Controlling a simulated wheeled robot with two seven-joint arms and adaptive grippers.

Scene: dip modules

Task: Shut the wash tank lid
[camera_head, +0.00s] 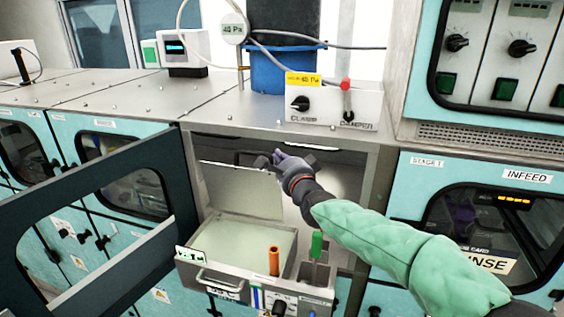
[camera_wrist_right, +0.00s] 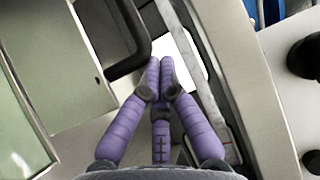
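The wash tank (camera_head: 219,285) is a metal box with pale liquid inside, in the open bay below the counter. Its lid (camera_head: 240,184) is a pale panel standing raised at the back of the tank, with a dark handle along its top edge. My right gripper (camera_head: 278,158) is at the right end of that handle. In the right wrist view its purple fingertips (camera_wrist_right: 160,68) are together, beside the black handle (camera_wrist_right: 133,55), with nothing seen between them. Whether they touch the handle is unclear. The lid (camera_wrist_right: 85,95) fills the left there. My left gripper is out of view.
An open dark-framed door (camera_head: 95,175) swings out on the left of the bay. An orange grip (camera_head: 273,261) and a green grip (camera_head: 316,244) stand upright at the tank's right side. A clamp and damper control box (camera_head: 325,112) sits on the counter above.

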